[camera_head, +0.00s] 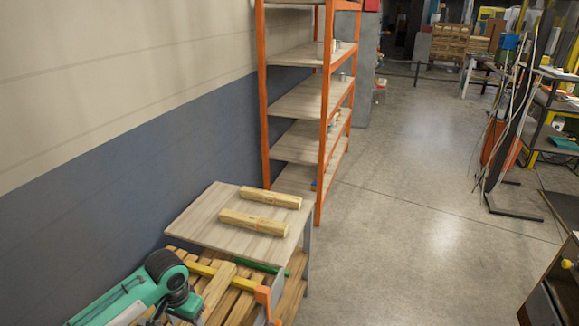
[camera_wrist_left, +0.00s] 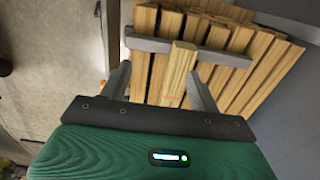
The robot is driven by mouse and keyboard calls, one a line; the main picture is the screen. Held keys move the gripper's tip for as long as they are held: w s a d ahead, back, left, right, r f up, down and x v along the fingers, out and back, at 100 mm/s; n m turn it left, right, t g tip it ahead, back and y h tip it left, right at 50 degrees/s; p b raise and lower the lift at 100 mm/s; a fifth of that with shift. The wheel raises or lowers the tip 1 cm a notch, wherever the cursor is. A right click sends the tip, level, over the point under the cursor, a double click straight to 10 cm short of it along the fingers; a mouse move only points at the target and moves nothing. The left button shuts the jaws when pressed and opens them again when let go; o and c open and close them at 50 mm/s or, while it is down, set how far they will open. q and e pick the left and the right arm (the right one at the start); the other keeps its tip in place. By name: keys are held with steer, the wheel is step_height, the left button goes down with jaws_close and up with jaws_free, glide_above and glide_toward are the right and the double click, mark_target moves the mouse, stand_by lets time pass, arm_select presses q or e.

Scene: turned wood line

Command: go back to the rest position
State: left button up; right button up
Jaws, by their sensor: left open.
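My left gripper (camera_wrist_left: 158,72) is open in the wrist view, with its two grey fingers apart. One wooden blank (camera_wrist_left: 180,72) shows between them; I cannot tell its exact distance from the fingers. It seems to lie on top of a row of other wooden blanks (camera_wrist_left: 240,75). In the head view my left arm comes in at the bottom left; its fingers cannot be made out clearly. A blank (camera_head: 217,287) lies across the slat-like row there. My right gripper is not in view.
Two square blanks (camera_head: 270,197) (camera_head: 253,222) lie on a pale wooden tabletop (camera_head: 198,214) beyond the row. An orange shelf rack (camera_head: 325,120) stands behind it, along the wall (camera_head: 120,170). Open concrete floor (camera_head: 410,210) lies to the right. A brown cabinet (camera_head: 545,285) is at bottom right.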

arm_select(q)
steer(key=s+d+f+m+t+h, duration=0.15)
steer(key=s+d+f, duration=0.25)
steer(key=s+d, duration=0.7)
steer(key=s+a+r+n+t+y, duration=0.1)
steer(key=s+a+n, duration=0.1)
steer(key=s+a, duration=0.35)
steer(key=s+a+r+n+t, duration=0.1)
steer(key=s+a+n, duration=0.15)
steer(key=s, duration=0.65)
step_height(320, 180, down, 30)
steer(key=m+g, duration=0.1)
steer(key=s+a+f, duration=0.1)
steer(key=s+f, duration=0.8)
steer(key=f, duration=0.1)
steer(key=s+a+f+g, duration=0.1)
steer(key=s+a+f, duration=0.1)
steer(key=s+f, duration=0.8)
steer(key=shift+s+a+f+m, duration=0.25)
steer(key=shift+f+m, duration=0.05)
steer(key=shift+f, duration=0.05)
steer(key=shift+g+y, duration=0.25)
